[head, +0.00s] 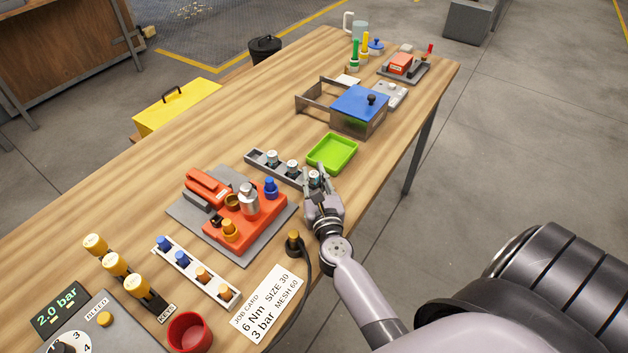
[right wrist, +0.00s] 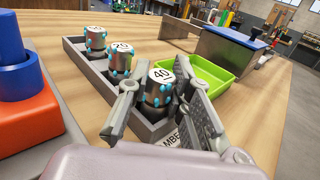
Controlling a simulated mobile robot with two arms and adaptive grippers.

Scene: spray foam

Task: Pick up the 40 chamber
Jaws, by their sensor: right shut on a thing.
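The 40 chamber (right wrist: 158,88) is a grey metal cylinder with light blue dots and a white top marked 40. It also shows in the head view (head: 315,177). My right gripper (head: 318,180) is shut on it, with one finger on each side in the right wrist view (right wrist: 160,98). The chamber is upright at the near end of the grey chamber rack (head: 258,157); whether its base is clear of the rack is hidden. Two similar chambers stand in the rack, one marked 20 (right wrist: 120,58) and another behind it (right wrist: 96,40). My left gripper is not in view.
A green tray (head: 332,153) lies just beyond the rack. A red fixture (head: 245,225) on a grey plate stands to the left. A blue-lidded box (head: 360,105) is farther back. A job card (head: 268,305) and a cable lie nearer. The table's right edge is close to my arm.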

